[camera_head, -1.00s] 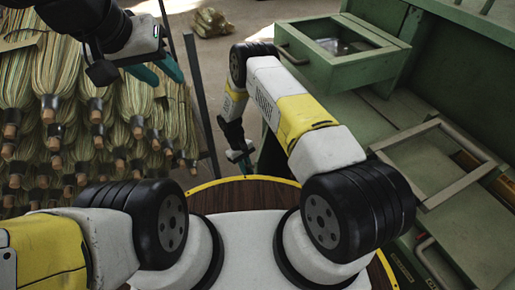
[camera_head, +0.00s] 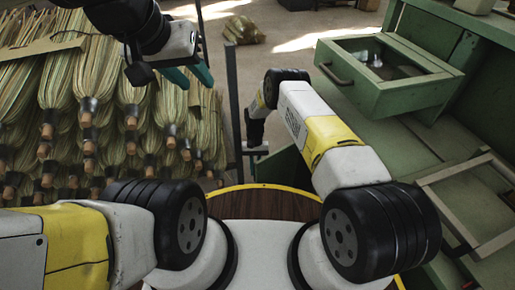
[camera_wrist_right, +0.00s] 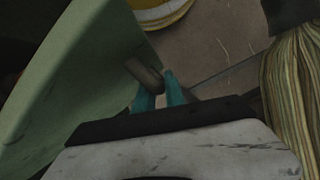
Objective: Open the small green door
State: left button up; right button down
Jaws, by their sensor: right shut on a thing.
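The small green door (camera_wrist_right: 75,70) fills the left of the right wrist view as a pale green panel standing at an angle. Its dark handle (camera_wrist_right: 145,76) sticks out near the panel's right side. My right gripper (camera_wrist_right: 160,92) has its teal fingers closed on this handle. In the head view, my right gripper (camera_head: 256,148) is low beside the green cabinet's left side, and its fingertips are hard to make out. My left gripper (camera_head: 188,78) is raised at the upper left, in front of the brooms, its teal fingers apart and empty.
Bundles of straw brooms (camera_head: 95,110) hang at the left beside a dark upright post (camera_head: 233,100). A green drawer (camera_head: 390,75) juts out of the green workbench at the right. A wooden frame (camera_head: 470,205) lies lower right. Open floor shows behind the post.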

jog(key=shift+w, duration=0.1)
jog(key=c, duration=1.4)
grip_release()
jog(key=shift+r, duration=0.1)
jog(key=v, duration=0.7)
jog(key=shift+r, duration=0.35)
jog(key=shift+w+a, duration=0.1)
